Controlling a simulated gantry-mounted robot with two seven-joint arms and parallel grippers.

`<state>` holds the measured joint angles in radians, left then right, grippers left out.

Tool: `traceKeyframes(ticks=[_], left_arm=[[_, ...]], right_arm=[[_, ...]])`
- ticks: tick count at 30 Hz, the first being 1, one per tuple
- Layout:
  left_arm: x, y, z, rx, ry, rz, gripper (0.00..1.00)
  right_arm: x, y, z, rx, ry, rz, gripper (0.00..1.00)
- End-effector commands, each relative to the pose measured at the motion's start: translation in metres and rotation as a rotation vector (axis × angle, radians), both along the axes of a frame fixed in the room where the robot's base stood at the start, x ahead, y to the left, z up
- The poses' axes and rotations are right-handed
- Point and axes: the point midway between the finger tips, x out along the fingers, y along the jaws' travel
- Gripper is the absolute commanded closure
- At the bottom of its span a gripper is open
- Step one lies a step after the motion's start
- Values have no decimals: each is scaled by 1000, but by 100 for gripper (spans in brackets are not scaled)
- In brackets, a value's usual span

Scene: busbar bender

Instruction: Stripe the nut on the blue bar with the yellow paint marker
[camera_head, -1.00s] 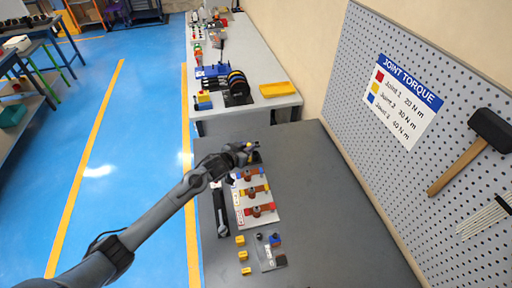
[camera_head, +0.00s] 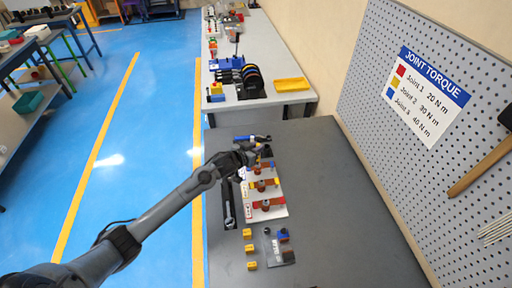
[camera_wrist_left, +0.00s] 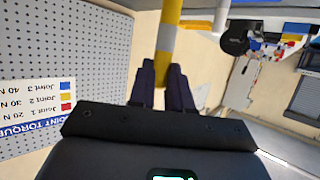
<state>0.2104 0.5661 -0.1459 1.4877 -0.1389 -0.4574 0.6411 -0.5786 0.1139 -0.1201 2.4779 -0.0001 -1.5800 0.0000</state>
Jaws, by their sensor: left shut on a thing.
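My left gripper (camera_head: 258,148) is at the far end of the white board (camera_head: 279,212). In the left wrist view its dark fingers (camera_wrist_left: 167,88) are shut on the yellow paint marker (camera_wrist_left: 168,28), a yellow barrel with a grey band. The marker's far end runs out of that view. The board carries a red bar (camera_head: 268,204) nearest me and a yellow-and-red bar (camera_head: 264,185) behind it, each with a brown post. The blue bar and its nut, at the far end, are mostly hidden by my gripper. My right gripper is not in view.
A blue-and-dark tool (camera_head: 250,138) lies just beyond my gripper. A black tray with a wrench (camera_head: 229,205) is left of the board. Yellow blocks (camera_head: 249,250) and a small parts plate (camera_head: 278,246) lie nearer. The right of the grey table is clear.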

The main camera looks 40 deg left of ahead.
Motion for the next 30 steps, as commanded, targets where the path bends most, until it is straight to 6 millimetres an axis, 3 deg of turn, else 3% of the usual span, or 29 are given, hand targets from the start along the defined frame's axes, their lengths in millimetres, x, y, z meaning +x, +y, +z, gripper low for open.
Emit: traceKeyframes(ticks=[30], left_arm=[[0,0,-3,0,1,0,100]], right_arm=[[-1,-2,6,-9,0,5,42]])
